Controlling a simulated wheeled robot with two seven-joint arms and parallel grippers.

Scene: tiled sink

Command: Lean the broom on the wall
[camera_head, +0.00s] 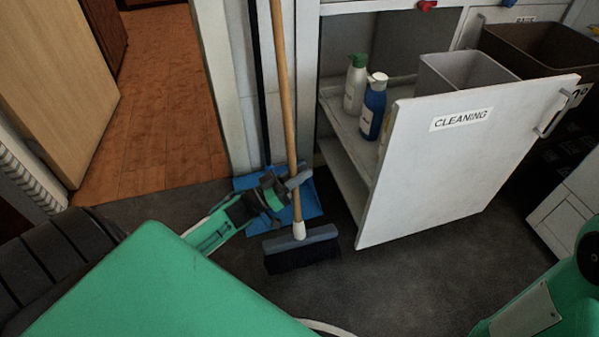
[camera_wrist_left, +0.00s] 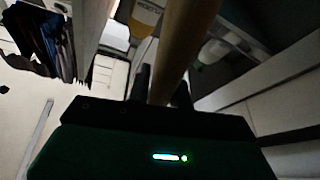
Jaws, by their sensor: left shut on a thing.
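The broom (camera_head: 284,85) stands nearly upright, with a long wooden handle, a white socket and a dark brush head (camera_head: 301,247) low near the dark floor. My left gripper (camera_head: 291,183) is shut on the lower part of the handle. In the left wrist view the handle (camera_wrist_left: 186,45) runs up between the dark fingers (camera_wrist_left: 162,88). The white wall (camera_head: 232,90) is right behind the broom; I cannot tell whether the handle touches it. My right gripper is out of view; only part of my green right arm shows at the lower right.
An open white cabinet door (camera_head: 450,170) marked CLEANING stands to the right. Bottles (camera_head: 373,105) and a grey bin (camera_head: 465,70) are behind it. A doorway with wooden floor (camera_head: 170,100) is at left.

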